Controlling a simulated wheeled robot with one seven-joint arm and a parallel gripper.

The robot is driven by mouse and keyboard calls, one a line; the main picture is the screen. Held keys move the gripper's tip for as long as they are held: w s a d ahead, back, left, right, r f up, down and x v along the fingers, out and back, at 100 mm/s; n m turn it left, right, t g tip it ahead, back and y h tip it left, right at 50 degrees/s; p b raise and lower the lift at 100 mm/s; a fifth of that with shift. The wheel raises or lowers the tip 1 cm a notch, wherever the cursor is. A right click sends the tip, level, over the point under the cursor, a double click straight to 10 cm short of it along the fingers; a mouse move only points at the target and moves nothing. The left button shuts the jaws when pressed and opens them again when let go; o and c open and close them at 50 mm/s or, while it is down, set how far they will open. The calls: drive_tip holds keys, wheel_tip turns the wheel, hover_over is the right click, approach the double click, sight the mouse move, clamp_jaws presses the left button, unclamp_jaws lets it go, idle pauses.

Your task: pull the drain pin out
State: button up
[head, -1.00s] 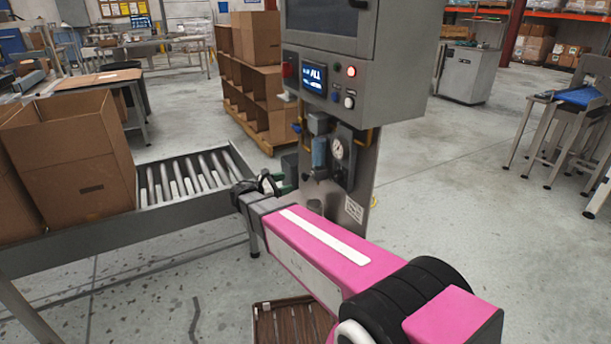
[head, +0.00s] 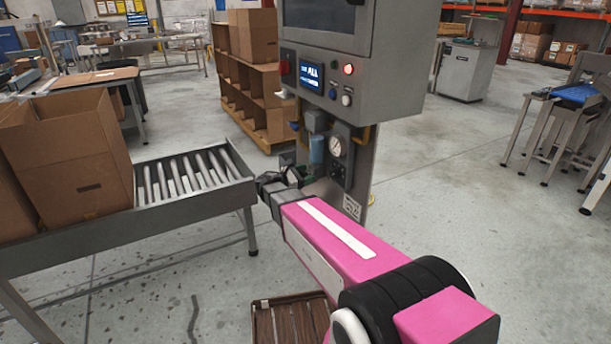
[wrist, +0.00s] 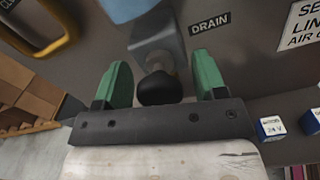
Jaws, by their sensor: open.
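The drain pin shows as a round black knob (wrist: 159,90) on a short metal stem in the wrist view. It is beneath a grey block, beside a label reading DRAIN (wrist: 209,25). My gripper (wrist: 162,80) is open, with one green finger on each side of the knob and a gap to both. Nothing is held. In the head view my gripper (head: 290,177) is at the lower part of the grey machine's panel, below the blue filter bowl (head: 317,150) and pressure gauge (head: 337,146). The knob cannot be made out there.
In the wrist view, a yellow handle (wrist: 45,45) is at upper left and small blue-and-white blocks (wrist: 271,127) are at right. In the head view, a roller conveyor (head: 190,178) stands close left of my gripper.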

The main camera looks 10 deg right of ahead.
clamp_jaws()
drive_tip(key=shift+v, duration=1.4)
unclamp_jaws()
drive_tip(key=shift+a, duration=0.1)
drive_tip(key=v, duration=1.1)
